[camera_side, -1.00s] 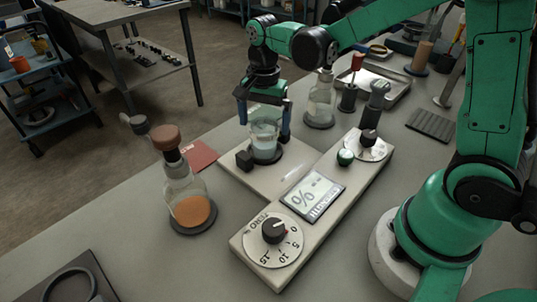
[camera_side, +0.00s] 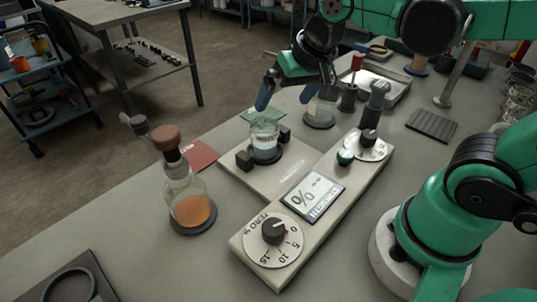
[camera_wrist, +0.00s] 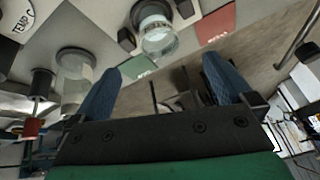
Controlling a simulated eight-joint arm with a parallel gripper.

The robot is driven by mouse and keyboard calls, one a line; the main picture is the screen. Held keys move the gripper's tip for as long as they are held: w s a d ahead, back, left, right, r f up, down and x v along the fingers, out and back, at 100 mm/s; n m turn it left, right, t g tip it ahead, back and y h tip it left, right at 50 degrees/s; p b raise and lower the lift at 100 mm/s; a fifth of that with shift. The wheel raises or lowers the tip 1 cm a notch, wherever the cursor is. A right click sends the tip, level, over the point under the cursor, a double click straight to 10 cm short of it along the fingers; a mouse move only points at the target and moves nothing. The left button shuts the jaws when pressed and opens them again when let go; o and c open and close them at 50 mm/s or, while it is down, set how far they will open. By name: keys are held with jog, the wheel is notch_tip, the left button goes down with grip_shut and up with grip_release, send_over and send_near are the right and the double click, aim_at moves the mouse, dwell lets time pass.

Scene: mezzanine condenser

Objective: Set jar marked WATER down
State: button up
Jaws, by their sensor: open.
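A clear glass jar (camera_side: 264,140) with pale bluish liquid stands upright on a dark round pad, between two small black blocks, on the pale plate of the dial unit. It also shows in the wrist view (camera_wrist: 157,32). I cannot read a WATER mark on it. My gripper (camera_side: 297,96) is open and empty, above and behind the jar to the right, apart from it. In the wrist view its two blue fingers (camera_wrist: 165,85) are spread wide, with the jar beyond their tips.
A stoppered flask with orange contents (camera_side: 190,205) stands front left. Another clear jar (camera_side: 320,110) stands behind, close under my gripper. The dial unit (camera_side: 235,243) has knobs, a display and a green button. Red (camera_side: 198,158) and green (camera_side: 252,115) cards lie flat.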

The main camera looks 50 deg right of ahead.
jog(key=n, duration=0.1)
jog(key=s+f+n+t, duration=0.1)
jog(key=s+n+t, duration=0.1)
jog(key=n, duration=0.1)
jog(key=shift+a+f, duration=0.1)
jog(key=shift+f, duration=0.2)
